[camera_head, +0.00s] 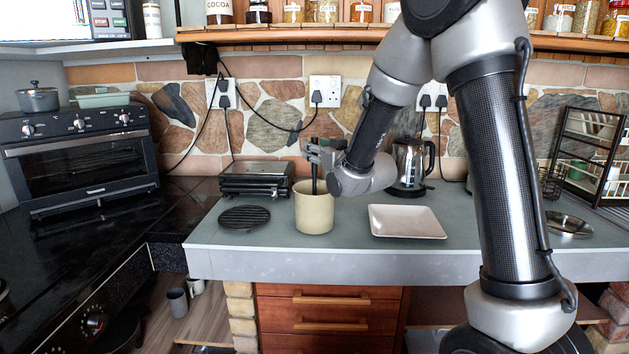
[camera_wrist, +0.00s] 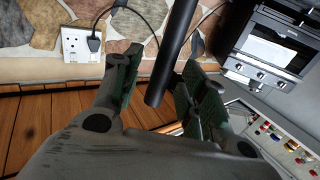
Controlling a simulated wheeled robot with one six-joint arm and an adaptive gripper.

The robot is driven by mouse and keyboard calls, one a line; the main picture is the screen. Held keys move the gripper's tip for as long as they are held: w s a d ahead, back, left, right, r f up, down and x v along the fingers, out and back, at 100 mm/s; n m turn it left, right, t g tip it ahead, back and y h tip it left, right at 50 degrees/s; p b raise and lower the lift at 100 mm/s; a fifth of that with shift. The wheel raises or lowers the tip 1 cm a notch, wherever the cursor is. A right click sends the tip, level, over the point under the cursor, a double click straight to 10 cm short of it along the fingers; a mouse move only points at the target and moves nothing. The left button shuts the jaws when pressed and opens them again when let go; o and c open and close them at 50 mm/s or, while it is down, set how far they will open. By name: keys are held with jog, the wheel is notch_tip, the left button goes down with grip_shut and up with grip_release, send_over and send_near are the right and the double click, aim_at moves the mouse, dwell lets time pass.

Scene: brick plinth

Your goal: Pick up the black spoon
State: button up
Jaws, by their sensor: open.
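The black spoon (camera_head: 314,181) stands nearly upright in a cream pot (camera_head: 314,212) on the grey counter. Only its handle shows above the rim; the lower end is hidden inside. My gripper (camera_head: 317,151) is at the upper part of the handle, reaching in from the right above the pot. In the wrist view a thick black handle (camera_wrist: 172,55), which looks like the spoon's, runs between the two fingers of my open gripper (camera_wrist: 160,75). A gap shows on each side of it.
A round black trivet (camera_head: 244,217) lies left of the pot, with a black grill (camera_head: 256,180) behind. A pinkish square plate (camera_head: 406,222) lies to the right. A kettle (camera_head: 411,165) stands behind the plate. A toaster oven (camera_head: 82,160) is at far left.

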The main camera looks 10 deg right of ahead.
jog(key=shift+w+a, duration=0.2)
jog(key=shift+w, duration=0.4)
grip_shut()
jog(key=shift+r, duration=0.1)
notch_tip(320, 180, up, 17)
jog(key=shift+f, duration=0.2)
dwell(0.3)
